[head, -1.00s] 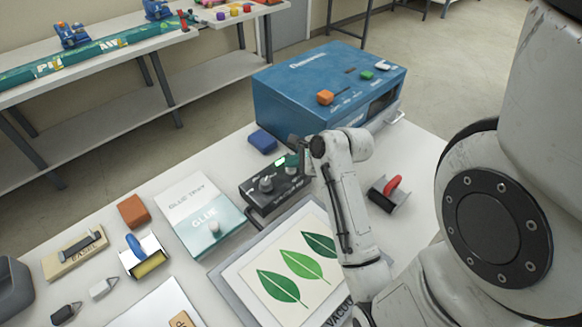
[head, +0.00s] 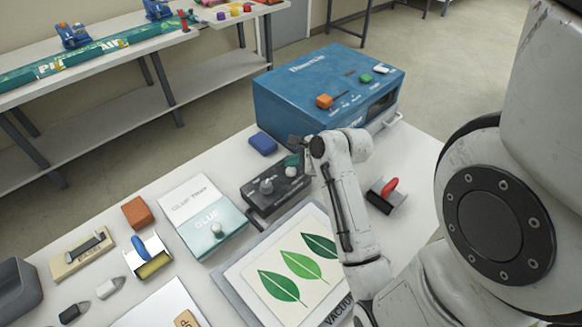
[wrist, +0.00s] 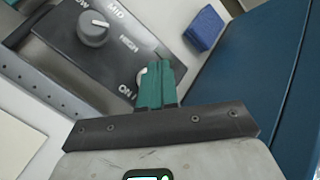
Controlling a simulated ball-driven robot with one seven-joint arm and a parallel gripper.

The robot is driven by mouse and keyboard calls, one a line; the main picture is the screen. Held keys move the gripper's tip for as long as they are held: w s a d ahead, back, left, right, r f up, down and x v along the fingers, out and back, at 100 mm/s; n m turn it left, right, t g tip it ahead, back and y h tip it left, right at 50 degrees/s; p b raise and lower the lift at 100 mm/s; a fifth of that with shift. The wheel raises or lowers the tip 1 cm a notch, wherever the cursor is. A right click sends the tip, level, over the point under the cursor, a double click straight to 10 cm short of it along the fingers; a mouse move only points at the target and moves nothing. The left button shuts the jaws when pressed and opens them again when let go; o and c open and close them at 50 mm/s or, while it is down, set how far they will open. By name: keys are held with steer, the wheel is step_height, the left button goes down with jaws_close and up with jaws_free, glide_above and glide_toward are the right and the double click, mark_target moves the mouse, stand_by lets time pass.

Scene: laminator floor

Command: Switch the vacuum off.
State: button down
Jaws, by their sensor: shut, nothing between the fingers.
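The vacuum's dark control box (head: 262,200) stands on the table behind the leaf sheet. In the wrist view the box (wrist: 125,55) shows a round grey knob (wrist: 92,30) with MID and HIGH marks. A pale round switch part (wrist: 141,76) sits beside the ON label, partly hidden behind my fingers. My gripper (wrist: 155,70), with teal fingers, is shut and empty, its tips over the switch end of the box. I cannot tell whether they touch, or which way the switch sits. The gripper (head: 291,162) also shows at the box's right end in the head view.
A blue laminator (head: 290,108) stands close behind the box. A small blue block (head: 263,143) lies beside it.

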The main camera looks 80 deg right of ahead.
mark_target(293, 172)
steer(key=shift+r, duration=0.1)
step_height(293, 172, up, 3)
steer(key=p, duration=0.2)
steer(key=shift+r+p, duration=0.15)
steer(key=shift+p, duration=0.25)
step_height(293, 172, up, 2)
steer(key=shift+r, duration=0.25)
stand_by(0.4)
